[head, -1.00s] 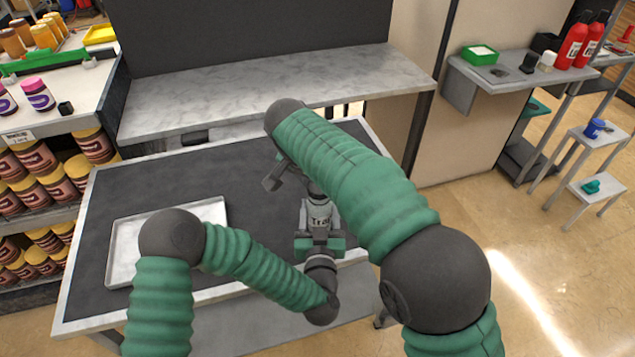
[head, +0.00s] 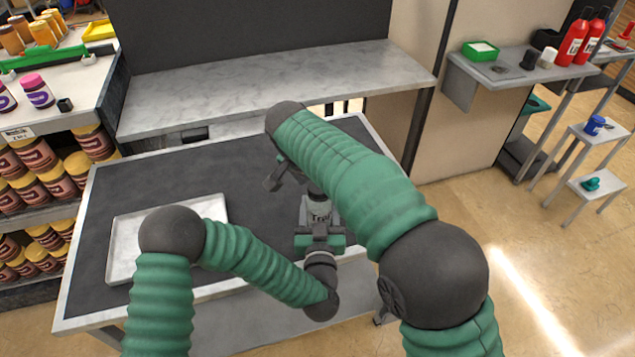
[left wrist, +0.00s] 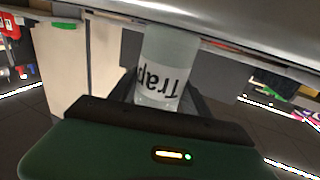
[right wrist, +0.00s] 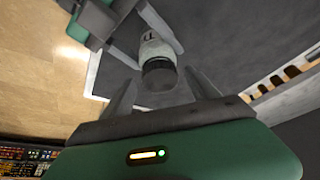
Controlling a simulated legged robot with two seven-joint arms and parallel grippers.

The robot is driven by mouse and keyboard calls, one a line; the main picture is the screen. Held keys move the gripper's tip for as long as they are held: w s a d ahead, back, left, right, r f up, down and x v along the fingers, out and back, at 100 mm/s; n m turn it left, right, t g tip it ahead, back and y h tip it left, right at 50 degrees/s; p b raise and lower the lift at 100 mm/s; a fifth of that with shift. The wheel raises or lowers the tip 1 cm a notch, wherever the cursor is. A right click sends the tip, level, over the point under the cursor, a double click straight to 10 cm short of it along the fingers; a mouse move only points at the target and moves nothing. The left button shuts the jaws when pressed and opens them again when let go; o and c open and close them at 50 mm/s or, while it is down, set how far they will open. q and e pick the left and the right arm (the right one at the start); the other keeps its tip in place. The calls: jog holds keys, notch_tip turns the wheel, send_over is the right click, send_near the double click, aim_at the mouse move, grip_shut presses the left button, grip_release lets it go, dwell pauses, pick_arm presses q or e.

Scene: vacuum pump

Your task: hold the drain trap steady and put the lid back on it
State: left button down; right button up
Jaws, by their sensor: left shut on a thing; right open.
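The drain trap (head: 319,210) is a pale grey cylinder with a "Trap" label, at the dark bench's front right. My left gripper (head: 319,230) is shut on it from the front; the left wrist view shows the trap (left wrist: 170,60) between its fingers. A dark round lid-like top (right wrist: 160,74) shows on the trap's end in the right wrist view. I cannot tell whether it is seated. My right gripper (right wrist: 160,92) is open, its fingers on either side of this dark top, with gaps visible. In the head view my right arm partly covers this area.
A shallow metal tray (head: 125,235) lies on the bench to the left, behind my left arm. A raised marble-look shelf (head: 260,90) runs along the back. The bench's middle (head: 170,180) is clear. A side shelf (head: 520,75) holds a green tray and red bottles.

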jog(key=shift+r, duration=2.3)
jog(key=o, duration=0.5)
jog(key=shift+o, duration=0.2)
notch_tip(320, 180, up, 10)
jog(key=shift+f, duration=0.1)
pick_arm(q)
jog(key=shift+c, duration=2.1)
grip_release()
